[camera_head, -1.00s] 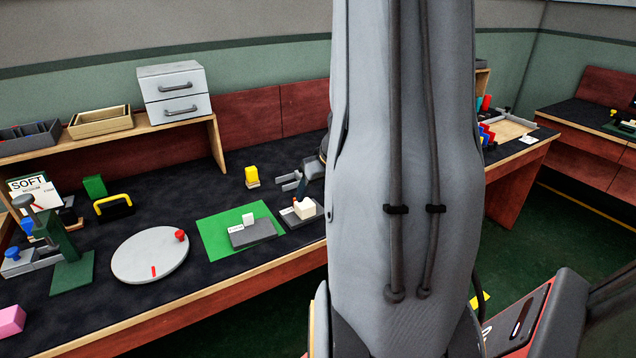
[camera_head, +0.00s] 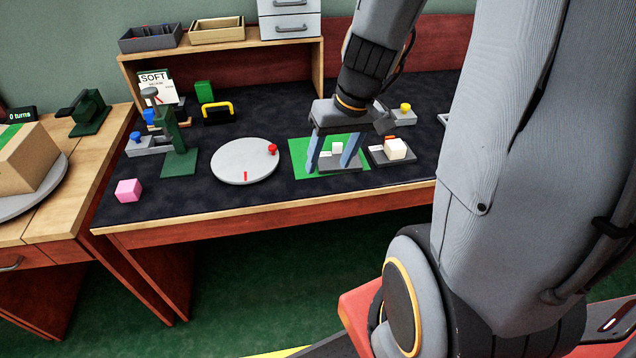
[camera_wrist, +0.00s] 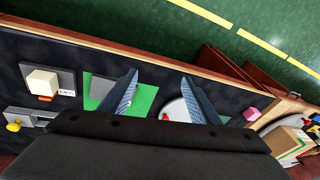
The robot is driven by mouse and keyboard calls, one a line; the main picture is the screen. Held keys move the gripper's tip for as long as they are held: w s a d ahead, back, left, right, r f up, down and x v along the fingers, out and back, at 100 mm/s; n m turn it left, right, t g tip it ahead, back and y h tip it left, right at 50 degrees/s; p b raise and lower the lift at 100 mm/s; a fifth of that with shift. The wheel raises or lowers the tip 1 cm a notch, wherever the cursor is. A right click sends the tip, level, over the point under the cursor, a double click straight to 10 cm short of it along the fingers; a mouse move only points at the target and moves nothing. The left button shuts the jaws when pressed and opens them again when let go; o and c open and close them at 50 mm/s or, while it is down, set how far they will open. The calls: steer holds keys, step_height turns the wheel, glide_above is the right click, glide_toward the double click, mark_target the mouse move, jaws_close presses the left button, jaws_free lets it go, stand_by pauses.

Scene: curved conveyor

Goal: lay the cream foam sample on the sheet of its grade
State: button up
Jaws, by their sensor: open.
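A cream block (camera_head: 396,148), which looks like the foam sample, rests on a dark grey plate (camera_head: 378,157) right of the green sheet (camera_head: 300,165). The block also shows in the wrist view (camera_wrist: 42,80), at the left beside a small printed label. A grey plate with a small white block (camera_head: 337,148) stands on the green sheet. My gripper (camera_head: 330,166) is open and points down over the green sheet, its fingers crossing the white block's plate in the head view. In the wrist view my gripper (camera_wrist: 160,76) has nothing between its fingers. A SOFT card (camera_head: 156,88) stands at the back left.
A round grey disc (camera_head: 245,161) with red marks lies left of the sheet. A green stand (camera_head: 177,145) and a pink cube (camera_head: 128,190) are farther left. A grey fixture with a yellow knob (camera_head: 405,107) stands behind the cream block.

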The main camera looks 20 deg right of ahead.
steer(key=s+a+g+h, duration=0.1)
steer(key=s+a+g, duration=0.1)
steer(key=s+a, duration=0.4)
steer(key=shift+s+r+h, duration=0.2)
steer(key=shift+s+h, duration=0.05)
steer(key=shift+h, duration=0.15)
stand_by(0.9)
